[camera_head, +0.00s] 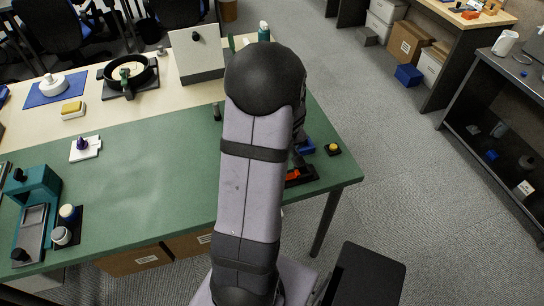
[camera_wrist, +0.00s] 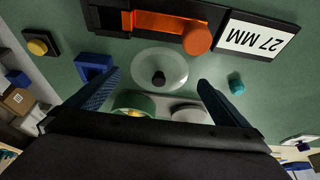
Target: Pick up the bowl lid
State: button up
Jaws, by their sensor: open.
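A pale, translucent round lid (camera_wrist: 158,88) with a dark knob (camera_wrist: 158,77) lies on the green bench top in the wrist view. My gripper (camera_wrist: 160,77) is open, with one blue-grey finger to the left of the lid and one to the right. The knob appears between the fingertips, and nothing is held. I cannot tell how high the fingers are above the lid. A green round bowl-like vessel (camera_wrist: 132,101) and a whitish round piece (camera_wrist: 188,113) show nearer the wrist, partly hidden by it. In the head view my arm hides the lid and most of the gripper.
Beyond the lid is a dark tray with an orange part (camera_wrist: 165,22) and a "27 MM" label (camera_wrist: 257,37). A blue block (camera_wrist: 94,65) stands near the left finger, a teal knob (camera_wrist: 236,84) right of the other. A yellow button (camera_head: 333,148) is near the bench edge.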

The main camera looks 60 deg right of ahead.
jog(key=shift+x, duration=1.4)
jog(key=shift+r, duration=0.1)
jog(key=c, duration=1)
jog(key=shift+c, duration=0.2)
notch_tip(320, 180, up, 10)
jog(key=p, duration=0.1)
jog(key=shift+d, duration=0.1)
